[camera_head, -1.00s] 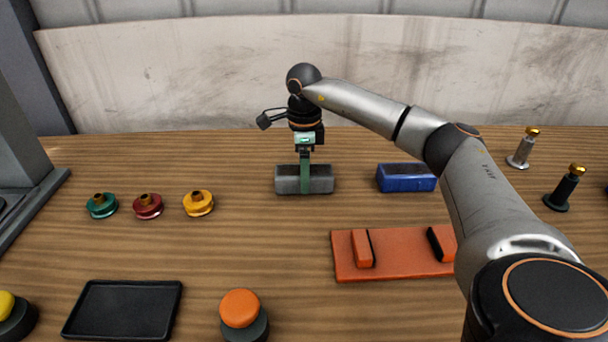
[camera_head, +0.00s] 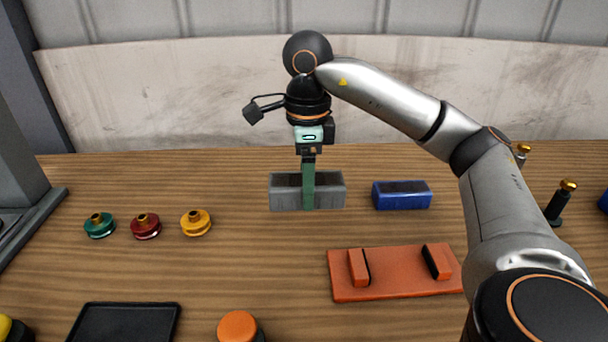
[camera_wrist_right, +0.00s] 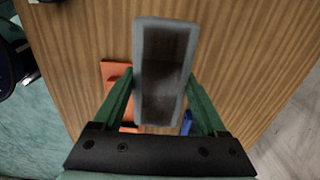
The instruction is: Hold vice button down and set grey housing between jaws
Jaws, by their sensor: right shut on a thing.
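The grey housing (camera_head: 280,192) is an open-topped rectangular box in the head view. My right gripper (camera_head: 308,200) is shut on it, with green fingers on both its long sides. It appears held above the table; it also shows large in the right wrist view (camera_wrist_right: 145,85). The orange vice (camera_head: 395,288) lies nearer the front, with its left jaw (camera_head: 358,268) and right jaw (camera_head: 438,261) apart and the space between them empty. An orange button (camera_head: 238,326) sits at the front edge, partly cut off. My left gripper is out of view.
A blue housing (camera_head: 402,196) stands right of the grey one. Green (camera_head: 99,226), red (camera_head: 145,226) and yellow (camera_head: 195,223) wheels are at left. A black tray (camera_head: 125,322) and a yellow button (camera_head: 12,330) are in front. A black gold-topped post (camera_head: 561,203) stands at right.

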